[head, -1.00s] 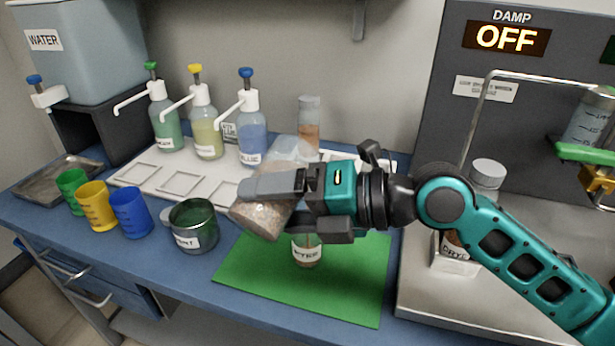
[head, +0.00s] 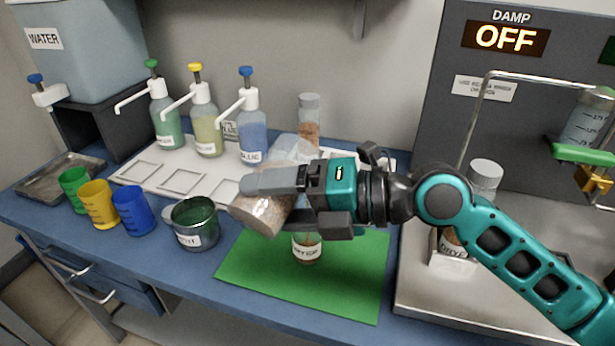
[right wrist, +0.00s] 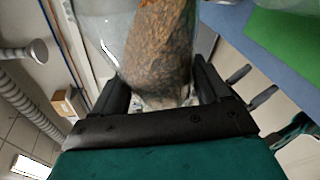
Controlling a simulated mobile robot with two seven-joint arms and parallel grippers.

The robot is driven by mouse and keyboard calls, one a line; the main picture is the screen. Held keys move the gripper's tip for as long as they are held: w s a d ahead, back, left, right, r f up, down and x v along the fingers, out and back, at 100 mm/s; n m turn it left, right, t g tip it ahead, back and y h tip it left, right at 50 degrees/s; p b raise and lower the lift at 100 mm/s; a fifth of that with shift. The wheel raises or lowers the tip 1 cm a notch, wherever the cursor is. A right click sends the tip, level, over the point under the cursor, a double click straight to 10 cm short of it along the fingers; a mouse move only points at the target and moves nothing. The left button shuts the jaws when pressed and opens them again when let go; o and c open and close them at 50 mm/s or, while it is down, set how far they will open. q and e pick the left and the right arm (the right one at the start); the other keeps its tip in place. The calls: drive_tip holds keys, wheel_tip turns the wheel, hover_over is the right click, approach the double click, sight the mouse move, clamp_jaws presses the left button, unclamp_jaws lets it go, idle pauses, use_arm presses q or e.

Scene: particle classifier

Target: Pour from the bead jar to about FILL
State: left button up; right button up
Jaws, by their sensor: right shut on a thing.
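The bead jar (head: 262,212) is a clear jar part full of brown beads. My right gripper (head: 275,185) is shut on it and holds it strongly tilted, above the left part of the green mat. In the right wrist view the jar (right wrist: 160,45) fills the space between the fingers, with the beads heaped along one side. A small labelled vessel (head: 307,248) with brown content at its base stands upright on the green mat (head: 350,290), below my gripper. Its top is hidden by the gripper, and no FILL mark is readable. My left gripper is not in view.
A dark green mug (head: 194,224) stands just left of the jar. Green, yellow and blue cups (head: 132,211) stand further left. Pump bottles (head: 253,130) and a white tray (head: 135,172) are behind. A steel stand is at right. The mat's front is clear.

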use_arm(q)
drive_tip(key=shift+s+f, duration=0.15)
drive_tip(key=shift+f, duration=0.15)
use_arm(e)
drive_tip(key=shift+w+r, duration=0.1)
drive_tip(key=shift+r, duration=0.1)
use_arm(q)
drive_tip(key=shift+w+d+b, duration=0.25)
drive_tip(key=shift+b, duration=0.45)
use_arm(e)
drive_tip(key=shift+w+d+r+m+y, duration=0.2)
drive_tip(key=shift+r+m+y, duration=0.1)
drive_tip(key=shift+r+m, duration=0.15)
idle(0.5)
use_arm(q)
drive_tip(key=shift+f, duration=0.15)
use_arm(e)
drive_tip(key=shift+r+m, duration=0.1)
drive_tip(key=shift+m, duration=0.15)
